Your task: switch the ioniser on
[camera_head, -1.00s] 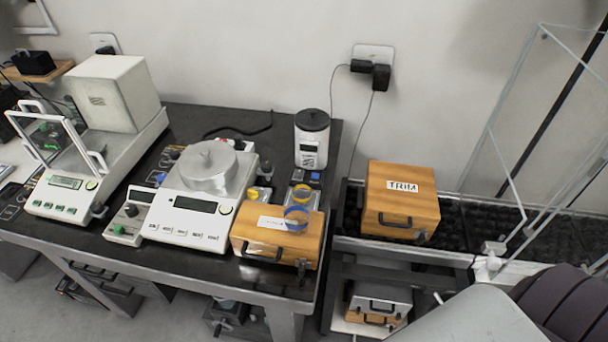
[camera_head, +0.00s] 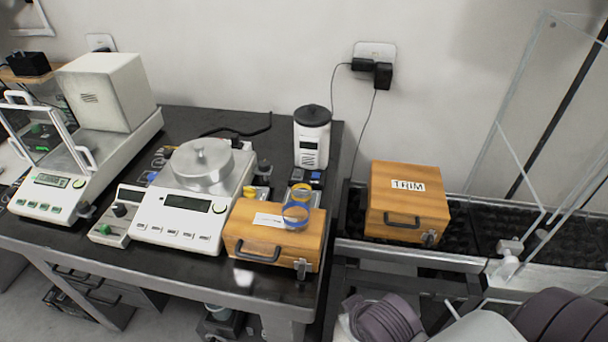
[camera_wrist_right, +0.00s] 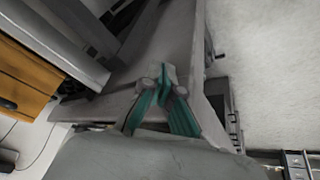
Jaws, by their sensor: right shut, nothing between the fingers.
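No label in view names the ioniser. A small white control box (camera_head: 118,216) with a black knob and a green button stands at the left of the round-pan balance (camera_head: 184,217). A white canister (camera_head: 312,141) with a black lid and a small front panel stands at the table's back right. I cannot tell which is the ioniser, or any switch's state. My right gripper (camera_wrist_right: 163,76) is shut and empty in the right wrist view, its teal fingers together, apart from both devices. In the head view only parts of my right arm show, at the bottom right. My left gripper is out of view.
A wooden case (camera_head: 268,240) lies at the dark table's front right, with blue and yellow rings on it. A wooden box marked TRIM (camera_head: 407,207) stands on the right-hand table. A glass-shielded balance (camera_head: 48,196) is at the left. Glass panels (camera_head: 520,120) rise at the right.

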